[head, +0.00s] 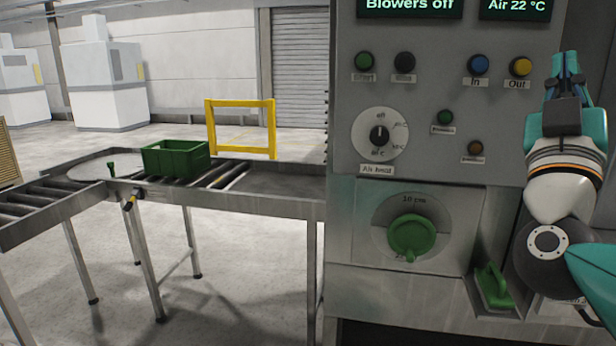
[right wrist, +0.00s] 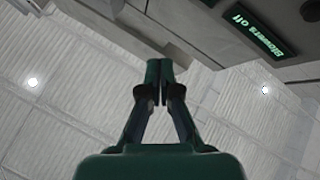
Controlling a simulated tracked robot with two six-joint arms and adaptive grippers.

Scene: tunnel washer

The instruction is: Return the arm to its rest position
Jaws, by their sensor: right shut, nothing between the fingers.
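My right gripper (head: 567,66) is raised at the right of the head view, in front of the panel's right edge, with its fingers pointing up. It is shut and holds nothing. In the right wrist view its fingertips (right wrist: 159,68) meet in the middle, with the wall and ceiling lights behind. My right arm comes in from the lower right of the head view. My left gripper does not show.
The washer's control panel (head: 345,100) has buttons, a white dial (head: 362,150) and a green knob (head: 411,234). A green handle (head: 493,285) sits low, left of my arm. A green crate (head: 175,160) stands on the roller conveyor (head: 270,203). A yellow barrier (head: 241,103) is behind.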

